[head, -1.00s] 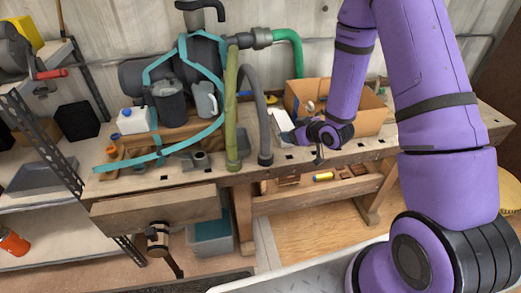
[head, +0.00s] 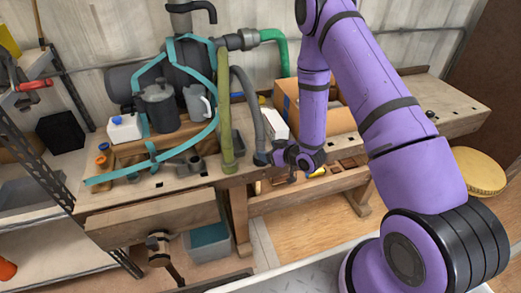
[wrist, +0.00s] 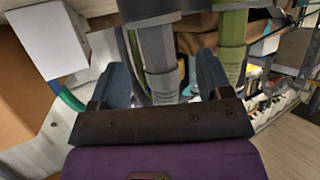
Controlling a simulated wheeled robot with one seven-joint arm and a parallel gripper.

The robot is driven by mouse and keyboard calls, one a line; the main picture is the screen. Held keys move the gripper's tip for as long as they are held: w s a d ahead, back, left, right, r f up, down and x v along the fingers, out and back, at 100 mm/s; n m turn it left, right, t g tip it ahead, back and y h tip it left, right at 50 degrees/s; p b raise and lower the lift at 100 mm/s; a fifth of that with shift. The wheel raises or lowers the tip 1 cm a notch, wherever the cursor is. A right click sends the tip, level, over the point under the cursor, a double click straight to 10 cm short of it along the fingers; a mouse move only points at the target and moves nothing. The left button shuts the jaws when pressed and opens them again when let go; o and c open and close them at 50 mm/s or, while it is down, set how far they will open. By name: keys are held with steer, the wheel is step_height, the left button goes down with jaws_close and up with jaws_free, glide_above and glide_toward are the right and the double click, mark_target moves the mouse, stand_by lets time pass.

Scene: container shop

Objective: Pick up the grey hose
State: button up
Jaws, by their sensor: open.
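The grey hose (head: 252,103) arches up beside an olive-green hose (head: 224,120) at the bench's front edge in the head view. My gripper (head: 266,159) is at the grey hose's lower end there, partly hidden by my wrist. In the wrist view my gripper (wrist: 164,72) is open, with a dark blue finger on either side. The grey hose (wrist: 158,50) runs between the fingers in the picture, with gaps on both sides; no contact shows. The olive-green hose (wrist: 231,45) lies just outside the right finger.
A cardboard box (head: 340,120) and a white box (head: 274,123) stand right of the hoses. A dark pitcher (head: 160,105), a grey jug (head: 197,102) and a teal strap (head: 120,176) are on the left. A drawer (head: 150,219) juts out below the bench.

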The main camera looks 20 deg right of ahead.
mark_target(264, 147)
steer(key=shift+r+x, duration=0.2)
steer(key=shift+x, duration=2.35)
steer(key=shift+w, duration=0.15)
steer(key=c, duration=1.1)
steer(key=shift+r, duration=0.1)
